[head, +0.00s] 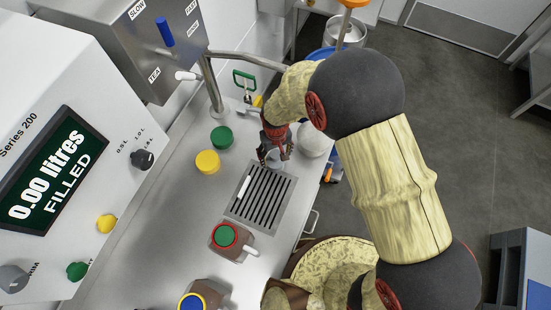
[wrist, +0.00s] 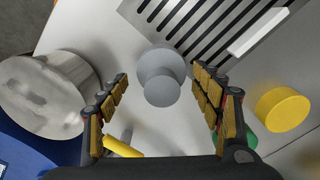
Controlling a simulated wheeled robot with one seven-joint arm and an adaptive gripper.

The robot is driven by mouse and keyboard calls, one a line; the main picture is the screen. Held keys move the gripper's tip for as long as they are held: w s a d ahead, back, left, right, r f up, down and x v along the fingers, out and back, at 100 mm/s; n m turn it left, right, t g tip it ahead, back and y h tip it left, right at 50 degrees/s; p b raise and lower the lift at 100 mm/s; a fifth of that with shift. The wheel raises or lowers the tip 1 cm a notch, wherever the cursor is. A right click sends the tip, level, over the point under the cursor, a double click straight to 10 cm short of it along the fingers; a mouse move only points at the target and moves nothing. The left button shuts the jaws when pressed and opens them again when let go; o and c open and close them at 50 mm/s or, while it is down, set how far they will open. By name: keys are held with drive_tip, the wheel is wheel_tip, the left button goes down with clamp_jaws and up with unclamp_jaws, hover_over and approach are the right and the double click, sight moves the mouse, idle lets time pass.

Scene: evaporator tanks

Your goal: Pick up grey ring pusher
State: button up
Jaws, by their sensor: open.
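The grey ring pusher (wrist: 162,84) is a small round knob on a wider round base. In the wrist view it stands on the metal counter between my two fingers, beside the slotted drain grille. In the head view the pusher (head: 284,154) is partly hidden by my gripper (head: 270,160), which points down over it at the far end of the grille. My fingers are open, with a visible gap on either side of the pusher. I cannot tell how far the fingertips are above the counter.
A yellow cylinder (head: 207,162) and a green cylinder (head: 222,137) stand to the left. A white bar (head: 243,188) lies on the drain grille (head: 265,196). A brown jug with a green-and-red lid (head: 225,236) stands nearer. A round metal vessel (wrist: 45,98) is close to my left finger.

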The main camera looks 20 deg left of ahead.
wheel_tip(320, 180, down, 4)
drive_tip(key=shift+a+r+b, duration=0.1)
drive_tip(key=shift+a+b, duration=0.05)
drive_tip(key=shift+b, duration=0.25)
drive_tip(key=shift+c, duration=1.3)
drive_tip(key=c, duration=0.7)
drive_tip(key=shift+c, duration=0.4)
